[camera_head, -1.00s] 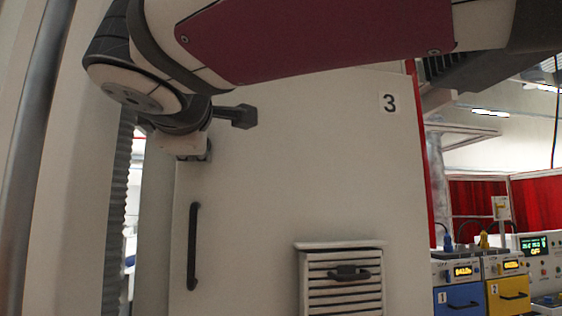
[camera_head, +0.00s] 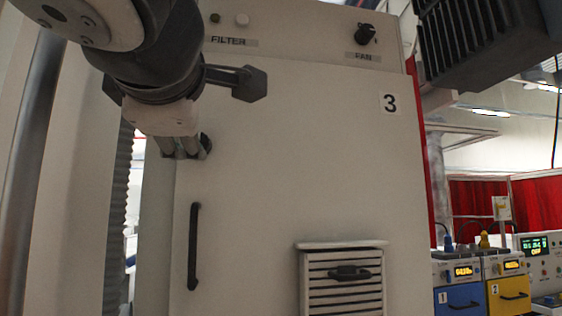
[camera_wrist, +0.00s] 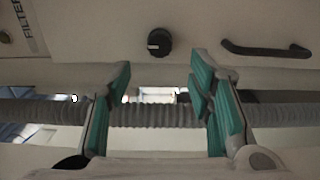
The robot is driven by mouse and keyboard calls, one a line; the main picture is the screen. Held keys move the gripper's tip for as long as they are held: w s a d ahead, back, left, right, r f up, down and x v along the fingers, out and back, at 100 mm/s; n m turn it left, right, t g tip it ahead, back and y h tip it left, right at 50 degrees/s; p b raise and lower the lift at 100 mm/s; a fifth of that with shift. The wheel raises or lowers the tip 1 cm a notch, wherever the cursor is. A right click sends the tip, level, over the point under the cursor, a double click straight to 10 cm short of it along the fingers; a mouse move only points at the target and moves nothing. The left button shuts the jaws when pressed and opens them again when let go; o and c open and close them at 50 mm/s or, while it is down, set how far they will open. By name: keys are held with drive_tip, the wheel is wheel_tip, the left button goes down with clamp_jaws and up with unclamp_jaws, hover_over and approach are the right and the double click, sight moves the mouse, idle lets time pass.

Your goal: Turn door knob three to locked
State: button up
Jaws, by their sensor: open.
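The door (camera_head: 300,170) marked 3 is a pale cabinet door, and it looks shut. Its black round knob (camera_head: 205,144) sits near the door's left edge, partly hidden by my gripper. In the wrist view the knob (camera_wrist: 159,42) has a white mark on its left side. My gripper (camera_head: 182,152) is beside the knob in the head view. In the wrist view the open gripper (camera_wrist: 160,76) has green-padded fingers spread to either side of the knob's line. The knob appears beyond the fingertips, with nothing held between them.
A black bar handle (camera_head: 193,246) is below the knob on the door. A louvred vent box (camera_head: 341,295) juts from the lower door. A FAN knob (camera_head: 366,35) is on the panel above. Blue (camera_head: 461,298) and yellow (camera_head: 508,296) units stand at right.

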drive_tip(key=shift+v, duration=1.9)
